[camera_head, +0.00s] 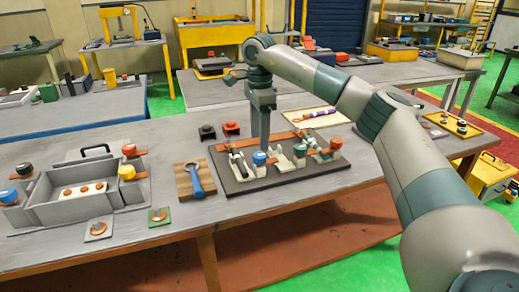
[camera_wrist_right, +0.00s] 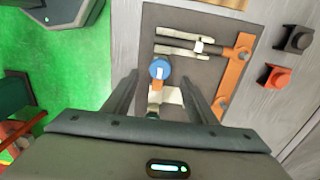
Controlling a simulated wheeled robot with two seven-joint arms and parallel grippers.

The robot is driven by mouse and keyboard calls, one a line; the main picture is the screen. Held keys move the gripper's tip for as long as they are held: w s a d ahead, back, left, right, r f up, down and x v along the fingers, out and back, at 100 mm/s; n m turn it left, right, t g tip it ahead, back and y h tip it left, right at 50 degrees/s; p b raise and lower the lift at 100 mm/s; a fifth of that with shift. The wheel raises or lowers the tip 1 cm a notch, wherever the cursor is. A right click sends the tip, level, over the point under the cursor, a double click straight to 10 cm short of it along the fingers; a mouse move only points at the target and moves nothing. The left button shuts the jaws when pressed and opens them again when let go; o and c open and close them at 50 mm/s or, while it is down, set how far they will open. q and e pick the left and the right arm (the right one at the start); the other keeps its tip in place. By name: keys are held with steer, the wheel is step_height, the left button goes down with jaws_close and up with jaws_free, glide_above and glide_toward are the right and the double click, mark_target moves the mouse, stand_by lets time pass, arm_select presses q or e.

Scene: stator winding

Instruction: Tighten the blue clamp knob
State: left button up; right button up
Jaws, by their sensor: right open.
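The blue clamp knob (camera_head: 259,158) stands at the front of a dark fixture plate (camera_head: 235,186) on the workbench. It also shows in the right wrist view (camera_wrist_right: 160,69), with a pale bracket beneath it, centred between my right fingers. My right gripper (camera_head: 264,146) points down over the plate, close to this knob. Its fingers are spread apart, with a gap on each side of the knob and no visible contact. My left gripper is out of view.
A blue wrench (camera_head: 196,180) lies on a wooden board left of the plate. Farther left is a grey fixture box (camera_head: 68,212) with several coloured knobs around it. Black (camera_head: 207,132) and red (camera_head: 231,128) blocks sit behind the plate. The bench's front right is clear.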

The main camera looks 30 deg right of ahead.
mark_target(260, 155)
step_height(260, 155, down, 4)
steer(key=shift+f, duration=0.1)
steer(key=shift+f+p, duration=0.3)
steer(key=shift+f, duration=0.25)
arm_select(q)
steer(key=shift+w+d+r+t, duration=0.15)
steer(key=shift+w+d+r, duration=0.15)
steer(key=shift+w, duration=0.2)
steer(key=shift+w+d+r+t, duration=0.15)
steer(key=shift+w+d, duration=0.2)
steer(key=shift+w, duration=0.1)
arm_select(e)
steer(key=shift+f, duration=0.2)
steer(key=c, duration=1)
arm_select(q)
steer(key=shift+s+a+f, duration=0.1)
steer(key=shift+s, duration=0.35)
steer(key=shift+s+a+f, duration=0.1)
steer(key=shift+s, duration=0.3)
arm_select(e)
steer(key=shift+c, duration=0.2)
